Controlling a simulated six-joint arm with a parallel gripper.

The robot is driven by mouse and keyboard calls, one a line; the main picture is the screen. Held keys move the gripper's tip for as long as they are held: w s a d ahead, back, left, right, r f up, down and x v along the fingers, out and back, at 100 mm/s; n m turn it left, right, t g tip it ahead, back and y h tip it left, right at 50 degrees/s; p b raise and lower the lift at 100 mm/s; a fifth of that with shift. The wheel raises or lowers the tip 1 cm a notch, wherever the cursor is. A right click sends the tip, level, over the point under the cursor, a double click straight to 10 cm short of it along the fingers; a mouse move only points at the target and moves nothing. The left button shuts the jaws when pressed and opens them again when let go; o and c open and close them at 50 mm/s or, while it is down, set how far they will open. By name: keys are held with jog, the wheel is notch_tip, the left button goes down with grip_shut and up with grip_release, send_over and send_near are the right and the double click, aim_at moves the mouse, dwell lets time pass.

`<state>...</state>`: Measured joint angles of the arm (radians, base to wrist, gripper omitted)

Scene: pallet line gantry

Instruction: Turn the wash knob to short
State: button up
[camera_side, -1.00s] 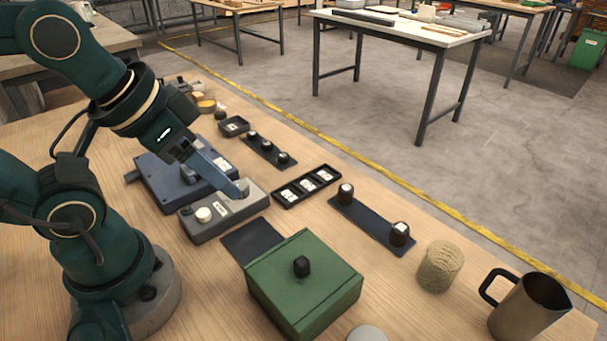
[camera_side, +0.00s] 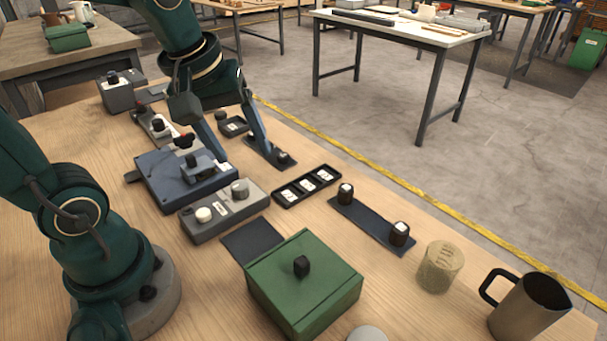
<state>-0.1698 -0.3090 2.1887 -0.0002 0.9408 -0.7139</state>
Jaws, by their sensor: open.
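A grey control box (camera_side: 222,216) sits on the wooden bench with a white round knob (camera_side: 203,214) and a grey knob (camera_side: 239,188) on top. A small label lies between them, too small to read, so I cannot tell which knob is wash or where it points. My gripper (camera_side: 246,157) is open and empty, with its two fingers spread wide and pointing down.
A blue box (camera_side: 164,187) with a fixture on top stands behind the grey box. A black tray (camera_side: 305,186) and blue strip (camera_side: 370,224) lie right. A green lidded box (camera_side: 328,290), ribbed cylinder (camera_side: 440,267) and metal jug (camera_side: 528,307) stand in front.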

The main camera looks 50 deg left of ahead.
aim_at(239, 185)
jog(key=a+f+n+g, duration=0.1)
jog(key=a+f+n, duration=0.1)
jog(key=w+a+f+n+g, duration=0.1)
jog(key=a+f, duration=0.1)
jog(key=f, duration=0.1)
jog(key=w+a+f+n+g, duration=0.1)
jog(key=a+f+n, duration=0.1)
jog(key=shift+w+a+f+n+g+h, duration=0.15)
jog(key=shift+a+n+g+h, duration=0.15)
jog(key=shift+a, duration=0.05)
jog(key=shift+a+f, duration=0.1)
jog(key=shift+f, duration=2.5)
grip_shut()
